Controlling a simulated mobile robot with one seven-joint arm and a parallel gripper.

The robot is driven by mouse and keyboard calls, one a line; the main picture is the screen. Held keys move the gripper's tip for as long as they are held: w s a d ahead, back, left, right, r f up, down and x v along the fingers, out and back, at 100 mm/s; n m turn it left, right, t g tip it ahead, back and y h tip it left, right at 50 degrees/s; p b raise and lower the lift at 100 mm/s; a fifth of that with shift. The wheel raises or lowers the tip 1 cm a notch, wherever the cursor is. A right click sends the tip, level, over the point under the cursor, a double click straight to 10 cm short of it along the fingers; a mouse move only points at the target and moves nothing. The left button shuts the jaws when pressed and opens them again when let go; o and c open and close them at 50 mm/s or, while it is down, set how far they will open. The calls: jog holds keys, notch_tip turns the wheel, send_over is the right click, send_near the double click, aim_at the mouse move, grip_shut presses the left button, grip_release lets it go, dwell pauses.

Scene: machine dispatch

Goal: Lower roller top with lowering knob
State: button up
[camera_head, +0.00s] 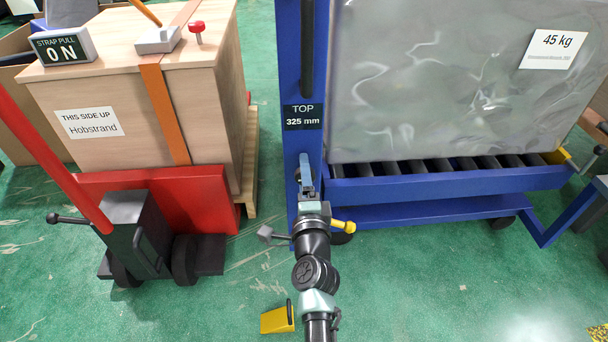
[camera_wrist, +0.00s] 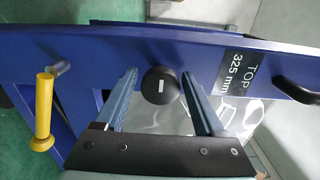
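The roller top (camera_head: 440,184) is a blue frame with black rollers, carrying a grey wrapped load (camera_head: 440,80) marked 45 kg. Its blue column (camera_head: 288,60) bears a label, "TOP 325 mm" (camera_head: 303,116), also seen in the wrist view (camera_wrist: 236,75). A round black knob (camera_wrist: 160,86) with a white mark sits on the column; I take it as the lowering knob. My gripper (camera_wrist: 160,76) is open with one finger on each side of the knob and gaps showing on both sides. In the head view my gripper (camera_head: 306,172) hides the knob.
A yellow-gripped handle (camera_wrist: 43,112) sticks out left of the knob in the wrist view. A black grab handle (camera_wrist: 298,90) is at right. Left stand a red pallet truck (camera_head: 150,200) and a wooden crate (camera_head: 100,95). A yellow wedge (camera_head: 277,320) lies on the green floor.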

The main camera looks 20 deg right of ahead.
jog(key=shift+o, duration=0.5)
jog(key=p+v, duration=0.3)
jog(key=v, duration=1)
jog(key=shift+r, duration=0.1)
